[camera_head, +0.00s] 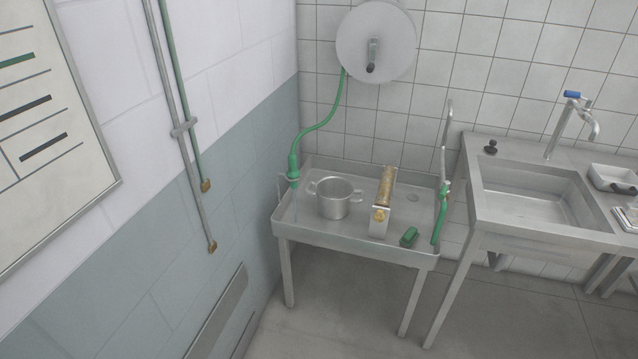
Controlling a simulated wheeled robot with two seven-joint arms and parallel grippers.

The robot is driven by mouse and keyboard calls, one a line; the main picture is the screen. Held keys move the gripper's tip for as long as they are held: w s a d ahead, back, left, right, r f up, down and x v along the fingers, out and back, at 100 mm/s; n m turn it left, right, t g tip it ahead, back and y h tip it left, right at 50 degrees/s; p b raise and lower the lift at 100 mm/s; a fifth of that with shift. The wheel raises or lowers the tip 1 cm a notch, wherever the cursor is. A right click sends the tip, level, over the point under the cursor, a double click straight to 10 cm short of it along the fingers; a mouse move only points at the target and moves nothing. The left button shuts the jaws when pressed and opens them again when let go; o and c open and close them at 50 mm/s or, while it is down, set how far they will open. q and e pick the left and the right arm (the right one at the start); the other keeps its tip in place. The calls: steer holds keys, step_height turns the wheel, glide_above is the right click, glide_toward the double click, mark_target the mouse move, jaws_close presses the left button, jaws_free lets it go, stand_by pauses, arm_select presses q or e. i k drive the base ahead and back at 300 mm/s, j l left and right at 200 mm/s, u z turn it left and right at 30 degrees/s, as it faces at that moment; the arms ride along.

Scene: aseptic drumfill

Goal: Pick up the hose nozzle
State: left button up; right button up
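The green hose nozzle (294,165) hangs nose-down at the left end of the steel table's tray (350,246). It sits at a small bracket or ring by the tray's left rim. A green hose (330,118) runs from it up to the round wall reel (376,40). A thin pale blue line, perhaps water, runs down below the nozzle into the tray. Neither of my grippers is in view.
On the tray stand a two-handled metal pot (334,198), a brass-and-steel block (381,205) and a green block (409,237). A green tube (440,219) stands at its right end. A sink (530,190) is at right; a wall is close at left.

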mark_target(292, 173)
steer(key=i+l, duration=0.35)
steer(key=i+l+u, duration=0.1)
steer(key=i+l, duration=0.25)
steer(key=l, duration=0.2)
steer(key=i+l, duration=0.3)
steer(key=l, duration=0.2)
steer(key=j+u, duration=0.05)
